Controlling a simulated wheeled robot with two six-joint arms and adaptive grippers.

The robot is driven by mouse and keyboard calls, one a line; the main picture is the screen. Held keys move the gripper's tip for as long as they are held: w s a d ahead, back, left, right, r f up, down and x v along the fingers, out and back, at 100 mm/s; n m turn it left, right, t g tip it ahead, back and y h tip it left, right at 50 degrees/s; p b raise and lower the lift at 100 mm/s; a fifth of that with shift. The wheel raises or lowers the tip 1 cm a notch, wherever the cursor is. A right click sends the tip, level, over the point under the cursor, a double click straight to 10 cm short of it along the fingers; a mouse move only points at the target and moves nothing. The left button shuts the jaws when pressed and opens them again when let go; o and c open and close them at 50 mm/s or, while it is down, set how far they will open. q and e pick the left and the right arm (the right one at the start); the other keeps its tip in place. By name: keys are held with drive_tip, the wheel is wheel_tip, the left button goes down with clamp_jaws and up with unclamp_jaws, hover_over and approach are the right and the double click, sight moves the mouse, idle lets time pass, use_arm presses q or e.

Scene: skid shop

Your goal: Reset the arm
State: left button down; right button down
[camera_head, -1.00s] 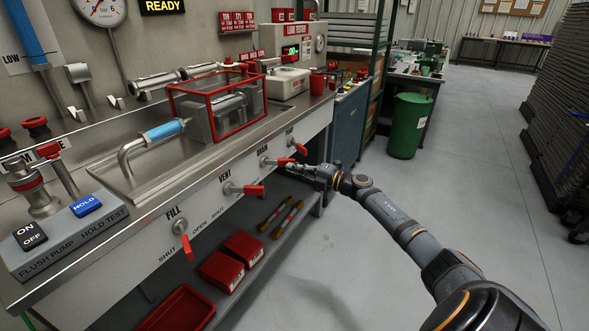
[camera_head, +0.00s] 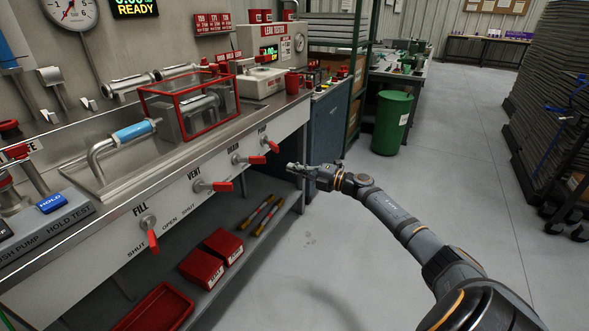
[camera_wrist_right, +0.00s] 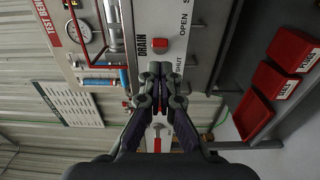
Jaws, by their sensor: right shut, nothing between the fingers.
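My right arm (camera_head: 405,222) reaches in from the lower right in the head view. Its gripper (camera_head: 292,168) is shut and empty, in front of the bench's valve panel, below and right of the drain handle (camera_head: 250,159). In the right wrist view the gripper (camera_wrist_right: 160,68) shows with its fingers together, and the panel with the DRAIN label lies beyond the fingertips. A gap to the panel shows in the head view. My left gripper is not in view.
Red handles stick out for fill (camera_head: 152,240), vent (camera_head: 221,186) and pump (camera_head: 272,146). A lower shelf holds red bins (camera_head: 203,268). A green bin (camera_head: 391,123) stands behind the arm. The floor (camera_head: 330,250) around the arm is clear.

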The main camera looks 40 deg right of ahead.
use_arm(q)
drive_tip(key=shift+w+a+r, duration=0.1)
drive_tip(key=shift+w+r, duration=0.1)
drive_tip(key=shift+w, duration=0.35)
